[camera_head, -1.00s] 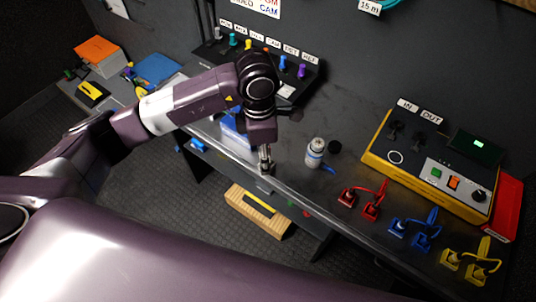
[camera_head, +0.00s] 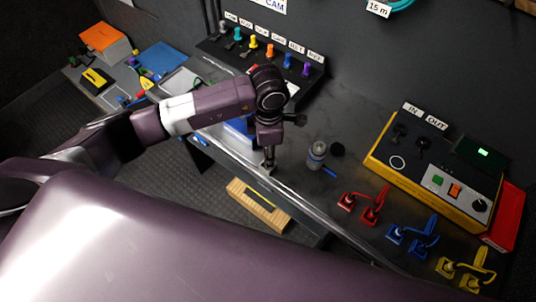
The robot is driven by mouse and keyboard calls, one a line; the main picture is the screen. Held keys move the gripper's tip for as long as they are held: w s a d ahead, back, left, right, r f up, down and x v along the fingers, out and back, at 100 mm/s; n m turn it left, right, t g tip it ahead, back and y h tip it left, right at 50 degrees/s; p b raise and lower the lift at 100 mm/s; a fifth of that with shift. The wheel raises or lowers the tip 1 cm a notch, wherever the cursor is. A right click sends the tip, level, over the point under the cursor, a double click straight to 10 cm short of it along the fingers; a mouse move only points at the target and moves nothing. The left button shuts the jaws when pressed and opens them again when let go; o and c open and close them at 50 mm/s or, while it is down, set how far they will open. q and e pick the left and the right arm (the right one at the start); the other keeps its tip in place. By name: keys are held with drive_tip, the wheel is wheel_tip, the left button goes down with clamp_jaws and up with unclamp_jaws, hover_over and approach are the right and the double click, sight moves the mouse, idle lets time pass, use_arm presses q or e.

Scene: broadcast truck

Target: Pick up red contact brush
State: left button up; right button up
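I cannot make out a red contact brush for certain. A small red patch (camera_head: 253,70) shows beside my arm at the foot of the connector rack, too small to identify. My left gripper (camera_head: 269,168) points down over the front edge of the bench, left of the white and grey bottle (camera_head: 317,155). Its fingers look narrow and close together, and whether they are open or shut is unclear. A blue item (camera_head: 238,126) is partly hidden behind it. My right gripper is not in view.
A rack of coloured connectors (camera_head: 300,85) is at the back. Bare bench lies behind the bottle.

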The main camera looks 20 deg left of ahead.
use_arm(q)
wheel_tip(320, 180, down, 2)
drive_tip(key=shift+w+f, duration=0.1)
clamp_jaws()
drive_tip(key=shift+r, duration=0.2)
